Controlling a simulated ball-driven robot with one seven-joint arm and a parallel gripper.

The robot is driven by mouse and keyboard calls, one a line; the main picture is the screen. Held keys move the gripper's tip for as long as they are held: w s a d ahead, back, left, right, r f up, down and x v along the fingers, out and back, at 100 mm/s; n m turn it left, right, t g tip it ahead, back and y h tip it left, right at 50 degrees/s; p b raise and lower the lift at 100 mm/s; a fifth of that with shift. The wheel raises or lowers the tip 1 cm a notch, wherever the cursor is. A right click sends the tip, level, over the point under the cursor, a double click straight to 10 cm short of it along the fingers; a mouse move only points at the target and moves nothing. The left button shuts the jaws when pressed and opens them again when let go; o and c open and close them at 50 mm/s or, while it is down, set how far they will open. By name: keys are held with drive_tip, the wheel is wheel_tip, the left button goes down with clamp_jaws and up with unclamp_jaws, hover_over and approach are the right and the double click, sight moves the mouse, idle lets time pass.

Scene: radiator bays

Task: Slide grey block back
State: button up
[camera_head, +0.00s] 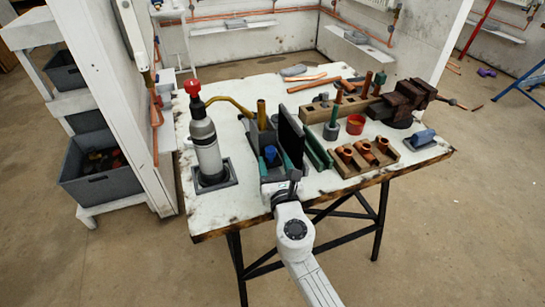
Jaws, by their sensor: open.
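My gripper (290,179) is at the table's front edge, beside the near end of a grey tray (274,176); its jaws are small here and it holds nothing that I can see. Which thing is the grey block is not certain. A small blue-grey block (422,138) lies at the right front of the white worktable (330,183), well to the right of my gripper. A flat grey piece (293,71) lies at the table's back. A dark upright panel (290,135) stands just behind my gripper and hides part of the table.
A gas torch (206,140) with a red top stands in a grey base on the left. A wooden tray (364,160) holds copper fittings. A vise (404,101) stands at the right, near a red cup (355,124). A white partition (105,80) borders the table's left.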

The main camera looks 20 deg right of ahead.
drive_tip(key=s, duration=0.2)
drive_tip(key=s+a, duration=0.1)
drive_tip(key=s, duration=0.5)
drive_tip(key=shift+a, duration=0.15)
